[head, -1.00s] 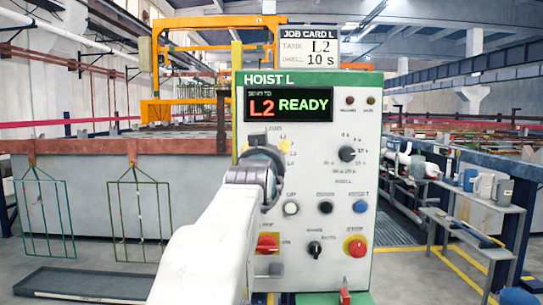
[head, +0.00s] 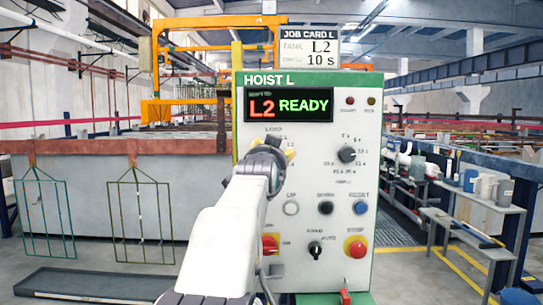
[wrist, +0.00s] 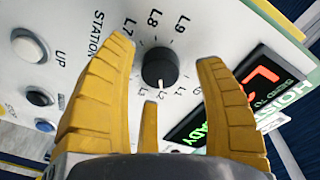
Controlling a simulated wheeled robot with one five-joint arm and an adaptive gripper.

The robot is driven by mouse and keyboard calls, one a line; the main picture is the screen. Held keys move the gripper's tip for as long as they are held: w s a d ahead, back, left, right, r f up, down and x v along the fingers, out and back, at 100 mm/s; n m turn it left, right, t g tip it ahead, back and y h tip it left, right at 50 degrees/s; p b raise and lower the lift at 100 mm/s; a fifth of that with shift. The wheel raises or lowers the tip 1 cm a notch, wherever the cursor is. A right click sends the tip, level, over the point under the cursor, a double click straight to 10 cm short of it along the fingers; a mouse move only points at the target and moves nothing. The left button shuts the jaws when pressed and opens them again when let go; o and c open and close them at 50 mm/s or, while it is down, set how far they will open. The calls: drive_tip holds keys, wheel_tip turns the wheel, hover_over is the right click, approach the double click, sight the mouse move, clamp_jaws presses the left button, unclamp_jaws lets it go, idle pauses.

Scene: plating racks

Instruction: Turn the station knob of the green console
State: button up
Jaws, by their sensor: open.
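The green-trimmed console (head: 290,225), headed HOIST L, stands in front of me. Its display (head: 288,105) reads L2 READY. The station knob (wrist: 160,68) is black and round with a white mark, ringed by L labels, in the wrist view; in the head view my gripper hides it. My gripper (wrist: 170,85) has its yellow fingers spread, one on each side of the knob in the picture, with a gap to it on both sides. Whether they reach its depth I cannot tell. In the head view my gripper (head: 280,147) is at the console's upper left.
The job card (head: 307,48) above shows tank L2, dwell 10 s. The dwell knob (head: 347,155), push buttons and a red stop button (head: 355,247) share the panel. A tank wall with racks (head: 140,205) lies left; a shelf with containers (head: 480,190) stands right.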

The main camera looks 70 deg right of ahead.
drive_tip(key=shift+x, duration=0.8)
drive_tip(key=shift+o, duration=0.2)
drive_tip(key=c, duration=1.3)
